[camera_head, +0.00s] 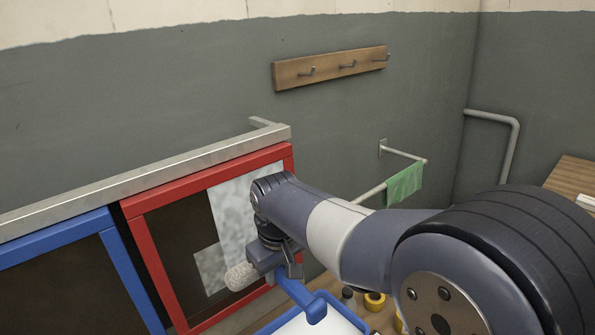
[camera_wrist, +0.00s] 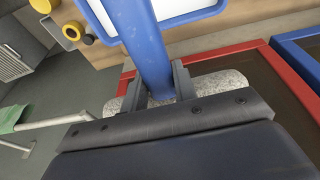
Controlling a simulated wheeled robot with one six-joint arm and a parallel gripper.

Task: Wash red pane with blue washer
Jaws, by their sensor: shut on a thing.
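The red pane (camera_head: 178,240), dark glass in a red frame, stands at the left-centre of the head view. A mottled pale patch covers its upper right part and a lower step at the middle; the left part is dark. My gripper (camera_wrist: 160,88) is shut on the blue handle of the blue washer (camera_wrist: 147,45). The washer's fluffy grey roller (camera_head: 241,276) lies over the lower middle of the pane; I cannot tell if it touches. The roller also shows behind the jaws in the wrist view (camera_wrist: 218,82). My arm hides the pane's right side.
A blue-framed pane (camera_head: 65,280) stands left of the red one, under a metal rail (camera_head: 150,180). A blue-rimmed white tray (camera_head: 340,322) and yellow-black items (camera_head: 374,300) sit below. A green cloth (camera_head: 404,184) hangs on a bar at right. Wall hooks (camera_head: 330,68) are above.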

